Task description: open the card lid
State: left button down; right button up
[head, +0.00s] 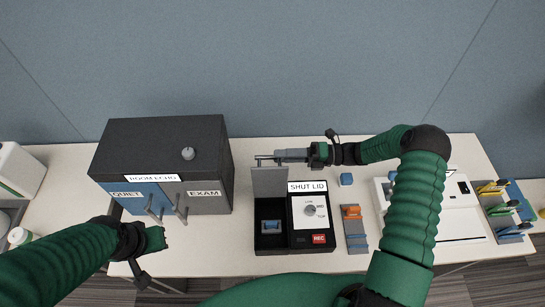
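The card lid (270,184) is a grey panel standing about upright at the back of a black open box (270,242). A blue piece (272,227) lies inside the box. My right gripper (266,159) is at the lid's top edge, its fingers pointing left; whether they touch or grip the lid is unclear. My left gripper (158,238) is low in front of the dark cabinet, away from the lid; its fingers are not clear. A black unit with a white panel marked SHUT LID (307,187) and a knob adjoins the box.
The dark cabinet (160,136) with QUIET and EXAM doors and protruding handles stands left. An orange and blue rack (354,228), a blue cube (346,179) and a white device (460,220) are to the right. Bare table lies between cabinet and box.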

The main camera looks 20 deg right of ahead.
jog(key=b+v, duration=0.3)
jog(key=v, duration=1)
jog(key=shift+d, duration=0.2)
jog(key=shift+f, duration=0.15)
